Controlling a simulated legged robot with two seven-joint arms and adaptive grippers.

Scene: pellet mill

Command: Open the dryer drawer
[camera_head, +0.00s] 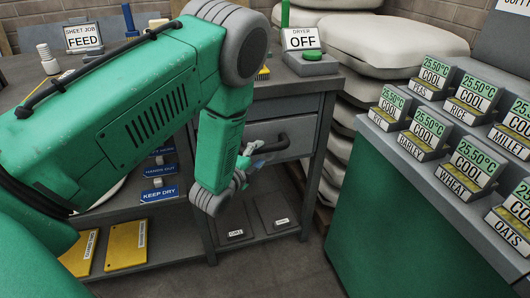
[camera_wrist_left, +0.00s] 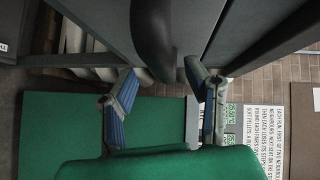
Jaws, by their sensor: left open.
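The dryer drawer (camera_head: 303,133) is a grey front in the bench below the dryer sign (camera_head: 303,39), which reads OFF. The drawer looks shut. Its dark curved handle (camera_head: 282,141) sticks out from the front. My left gripper (camera_head: 262,149) is at the handle, its fingers partly hidden behind my wrist. In the left wrist view, the two blue-padded fingers (camera_wrist_left: 160,72) are spread apart. The dark handle (camera_wrist_left: 154,35) comes down between their tips, with gaps at both sides. My right gripper is in neither view.
A green bin (camera_head: 400,210) with several grain signs stands at the right. Pale stacked sacks (camera_head: 365,45) are behind. A lower shelf (camera_head: 185,240) holds yellow and dark plates. A FEED sign (camera_head: 83,38) stands on the bench. Floor is clear between bench and bin.

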